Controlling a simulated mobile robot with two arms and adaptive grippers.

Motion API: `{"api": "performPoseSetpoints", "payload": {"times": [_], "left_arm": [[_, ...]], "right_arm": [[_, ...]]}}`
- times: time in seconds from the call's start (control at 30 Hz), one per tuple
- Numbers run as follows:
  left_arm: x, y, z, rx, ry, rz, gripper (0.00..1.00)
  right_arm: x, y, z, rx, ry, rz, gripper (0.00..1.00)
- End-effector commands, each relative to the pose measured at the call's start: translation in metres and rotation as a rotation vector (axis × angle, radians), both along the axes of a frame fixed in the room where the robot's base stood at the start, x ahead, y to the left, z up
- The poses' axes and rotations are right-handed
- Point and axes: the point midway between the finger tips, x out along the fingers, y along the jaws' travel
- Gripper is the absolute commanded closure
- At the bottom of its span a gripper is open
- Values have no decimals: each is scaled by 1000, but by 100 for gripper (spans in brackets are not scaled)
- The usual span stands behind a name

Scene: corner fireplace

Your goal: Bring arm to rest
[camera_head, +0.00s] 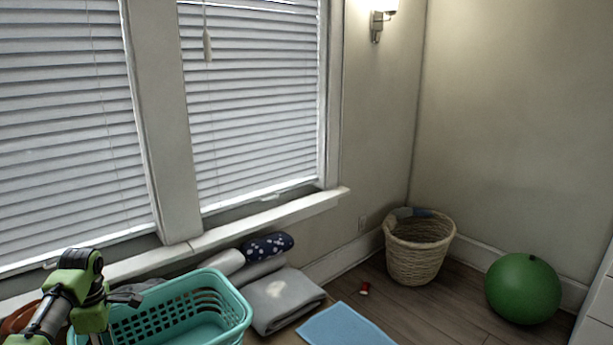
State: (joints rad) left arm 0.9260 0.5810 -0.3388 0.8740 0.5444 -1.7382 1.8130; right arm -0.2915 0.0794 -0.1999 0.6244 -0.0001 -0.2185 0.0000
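My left arm (80,285) shows in the lower left corner of the head view, green and black and bent at a joint. It stands in front of the left end of a teal laundry basket (236,312), and I cannot tell whether it touches it. No gripper fingers can be made out on it; the arm runs down out of the picture. My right arm and gripper do not show.
A folded grey blanket (283,299) and a dark dotted roll (268,245) lie under the window.

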Motion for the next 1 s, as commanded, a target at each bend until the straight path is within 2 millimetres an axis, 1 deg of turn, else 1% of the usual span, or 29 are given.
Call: {"api": "performPoseSetpoints", "payload": {"times": [0.03,0.17,0.27,0.37,0.4,0.47,0.5,0.57,0.6,0.67,0.7,0.8,0.9,1.0], "left_arm": [[-4,-9,-12,9,8,-62,66],[-13,-35,-40,30,19,-254,66],[-27,-64,-68,45,28,-448,66],[-51,-101,-99,54,33,-692,66],[-63,-118,-111,56,31,-794,66],[-82,-141,-125,59,25,-944,66],[-96,-155,-133,61,19,-1037,66],[-117,-177,-142,62,7,-1174,66],[-133,-190,-147,64,-3,-1262,66],[-156,-209,-150,71,-21,-1387,66],[-172,-220,-151,74,-34,-1465,66],[-211,-244,-147,93,-66,-1646,66],[-240,-258,-137,120,-93,-1777,66],[-262,-264,-127,146,-108,-1867,66]], "right_arm": [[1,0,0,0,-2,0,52],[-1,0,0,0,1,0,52],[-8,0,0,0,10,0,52],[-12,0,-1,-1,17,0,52],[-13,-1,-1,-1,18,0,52],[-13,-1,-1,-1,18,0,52],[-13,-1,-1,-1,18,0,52],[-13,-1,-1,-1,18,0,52],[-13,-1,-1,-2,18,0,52],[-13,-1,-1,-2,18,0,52],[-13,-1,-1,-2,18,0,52],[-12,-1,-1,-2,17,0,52],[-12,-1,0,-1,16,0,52],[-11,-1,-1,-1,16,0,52]]}}
